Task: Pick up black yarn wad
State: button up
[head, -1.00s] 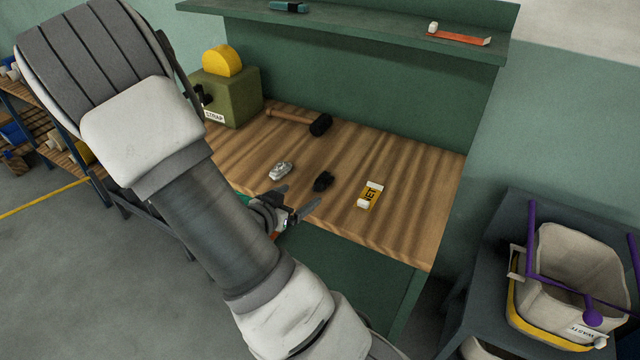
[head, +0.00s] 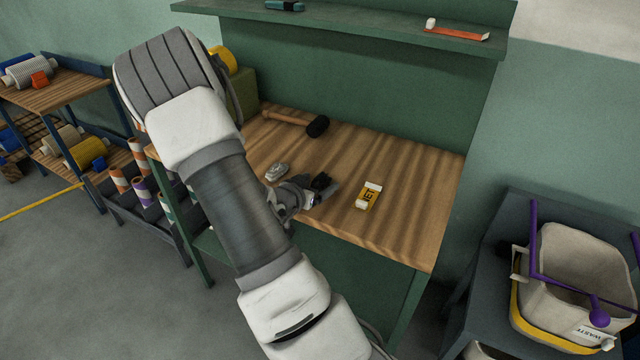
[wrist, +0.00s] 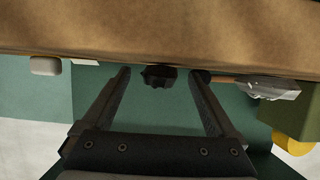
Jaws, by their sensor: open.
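The black yarn wad (head: 321,181) lies on the wooden bench top (head: 400,215), near its front edge. In the wrist view the wad (wrist: 159,77) shows as a dark lump between my two finger tips, with a gap on each side. My gripper (head: 322,192) is low at the bench's front edge, beside the wad, and partly covers it in the head view. In the wrist view my gripper (wrist: 160,73) is open with nothing held. I cannot tell how far the tips reach past the wad.
A crumpled silver piece (head: 277,172) lies left of the wad and a yellow-and-white labelled item (head: 369,195) right. A mallet (head: 295,121) lies behind. A shelf (head: 350,25) overhangs the bench's back. A waste bin (head: 570,270) stands at right.

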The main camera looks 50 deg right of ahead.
aim_at(317, 181)
jog(key=c, duration=1.4)
jog(key=shift+c, duration=0.2)
jog(key=shift+r, duration=0.6)
notch_tip(317, 181, up, 3)
jog(key=shift+f+p, duration=0.1)
jog(key=shift+p, duration=0.6)
jog(key=s+d+r, duration=0.5)
jog(key=s+r, duration=0.2)
jog(key=s, duration=0.3)
jog(key=shift+s+d+p, duration=0.2)
jog(key=shift+d+p, duration=0.05)
jog(key=shift+p, duration=0.1)
